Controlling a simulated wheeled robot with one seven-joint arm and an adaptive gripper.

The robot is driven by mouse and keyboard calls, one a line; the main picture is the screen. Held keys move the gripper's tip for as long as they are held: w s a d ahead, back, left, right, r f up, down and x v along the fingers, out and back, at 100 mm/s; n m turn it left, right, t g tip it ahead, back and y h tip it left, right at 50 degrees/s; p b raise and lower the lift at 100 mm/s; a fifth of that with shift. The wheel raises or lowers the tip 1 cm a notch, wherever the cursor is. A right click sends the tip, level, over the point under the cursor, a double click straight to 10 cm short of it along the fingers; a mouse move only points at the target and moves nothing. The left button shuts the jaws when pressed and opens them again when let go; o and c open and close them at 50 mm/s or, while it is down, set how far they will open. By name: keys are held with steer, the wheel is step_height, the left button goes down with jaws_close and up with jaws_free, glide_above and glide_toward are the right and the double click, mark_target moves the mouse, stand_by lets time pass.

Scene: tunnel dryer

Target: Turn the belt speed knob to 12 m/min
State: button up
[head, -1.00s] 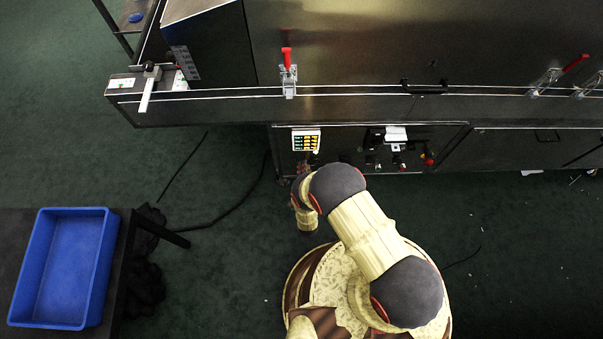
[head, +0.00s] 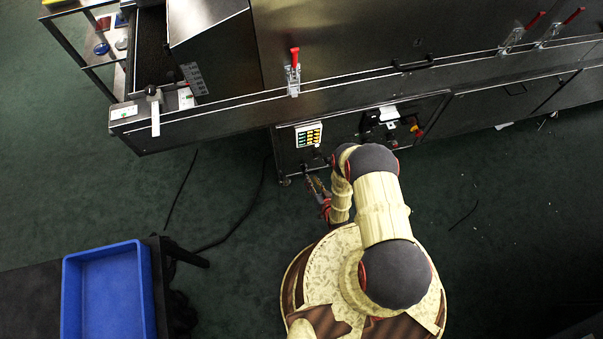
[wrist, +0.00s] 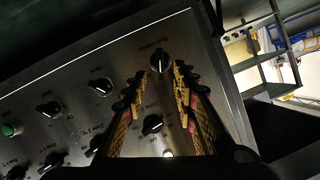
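In the wrist view a steel control panel (wrist: 65,75) carries several black knobs with white pointer marks. One knob (wrist: 160,62) at its upper edge lies in line with the gap between the fingertips of my gripper (wrist: 158,78); its label is too small to read surely. A second knob (wrist: 152,123) shows between the fingers lower down. My gripper is open, fingers apart, with nothing visibly held; contact with the upper knob cannot be told. In the head view my gripper (head: 313,184) is beside the dryer's lower front, partly hidden by my arm. Which knob is belt speed is not legible.
More knobs (wrist: 101,86) and a green button (wrist: 8,130) are on the panel's left. The dryer's long body (head: 350,85) overhangs the front. A blue bin (head: 108,290) is on a dark table at lower left. Cables lie on the green floor.

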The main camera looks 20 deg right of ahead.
mark_target(304, 168)
steer(key=b+x, duration=0.2)
steer(key=x, duration=0.5)
steer(key=shift+w+b, duration=0.2)
steer(key=shift+b, duration=0.2)
steer(key=shift+f, duration=0.1)
steer(key=shift+c, duration=0.3)
jaws_close()
